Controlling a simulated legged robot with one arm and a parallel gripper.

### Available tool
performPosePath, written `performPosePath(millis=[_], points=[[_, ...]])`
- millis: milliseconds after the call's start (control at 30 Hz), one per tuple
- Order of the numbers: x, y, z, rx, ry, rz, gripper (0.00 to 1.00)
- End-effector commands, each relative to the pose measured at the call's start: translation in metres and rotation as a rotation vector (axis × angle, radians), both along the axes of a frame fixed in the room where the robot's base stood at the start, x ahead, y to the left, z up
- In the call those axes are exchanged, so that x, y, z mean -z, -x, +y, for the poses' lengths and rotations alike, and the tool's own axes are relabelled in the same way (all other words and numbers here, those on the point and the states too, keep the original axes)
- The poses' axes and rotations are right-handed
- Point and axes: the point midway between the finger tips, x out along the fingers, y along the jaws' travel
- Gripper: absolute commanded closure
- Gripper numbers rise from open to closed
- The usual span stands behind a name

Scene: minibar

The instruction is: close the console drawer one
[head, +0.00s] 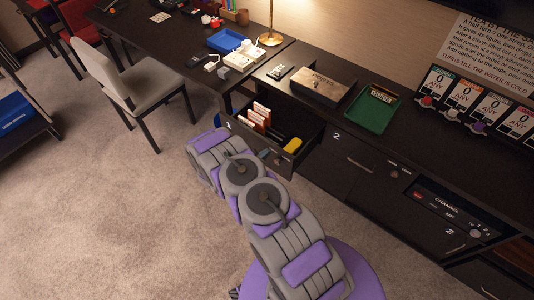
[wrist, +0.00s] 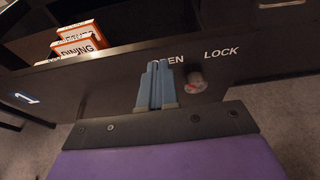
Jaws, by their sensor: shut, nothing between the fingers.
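The console drawer one (head: 229,126), black and marked "1", stands pulled out from the console in the head view, its inside showing. Orange and white boxes or cards and a yellow item lie in it. In the wrist view the drawer's front panel (wrist: 105,78) spans the picture, with a round lock knob (wrist: 195,82) beside the "OPEN" and "LOCK" lettering. My gripper (wrist: 157,84) is shut and empty, its blue-grey fingers in front of the panel just left of the knob, hiding part of "OPEN". I cannot tell if they touch the panel. The arm partly hides the drawer front in the head view.
The door marked "2" (head: 345,150) is right of the drawer. On the console top are a wooden box (head: 318,88) and a green tray (head: 372,110). A grey chair (head: 140,85) stands at the left. The carpet (head: 110,220) at lower left is clear.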

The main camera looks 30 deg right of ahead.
Motion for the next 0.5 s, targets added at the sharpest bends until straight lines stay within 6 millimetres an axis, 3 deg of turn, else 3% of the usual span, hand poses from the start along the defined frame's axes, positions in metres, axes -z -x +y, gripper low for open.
performPosePath(millis=[167, 500], points=[[0.0001, -0.0046, -0.0128, 0.000, 0.000, -0.001, 1.00], [-0.0003, -0.0053, -0.0147, 0.000, 0.000, 0.001, 1.00]])
